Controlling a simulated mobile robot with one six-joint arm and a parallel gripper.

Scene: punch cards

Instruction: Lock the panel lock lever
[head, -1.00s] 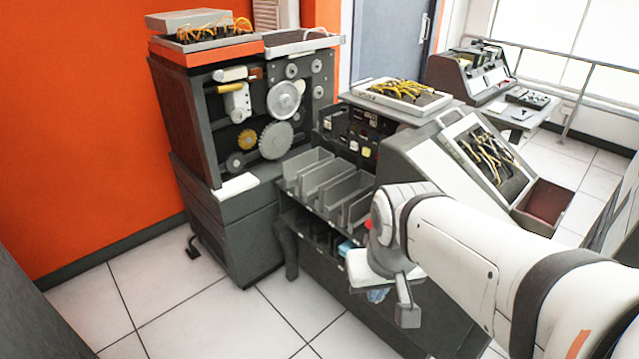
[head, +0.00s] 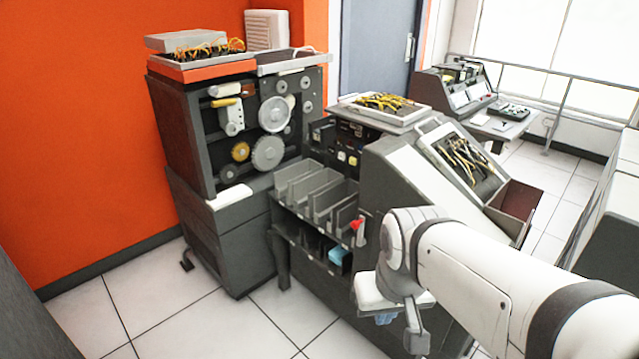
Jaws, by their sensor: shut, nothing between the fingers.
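A small red lever (head: 358,225) shows at the right end of the row of grey card bins, on the front of the dark card machine (head: 300,235). It looks like the panel lock lever; its exact setting is too small to tell. My gripper (head: 386,318) hangs at the end of my white arm, below and to the right of the red lever and apart from it in the picture. It is shut and empty. My arm covers the machine's right front.
A sloped panel with wires (head: 464,160) stands right of the bins, with a brown open box (head: 515,208) beside it. A dark machine with gears (head: 268,152) stands at the left. The tiled floor (head: 170,320) in front is clear.

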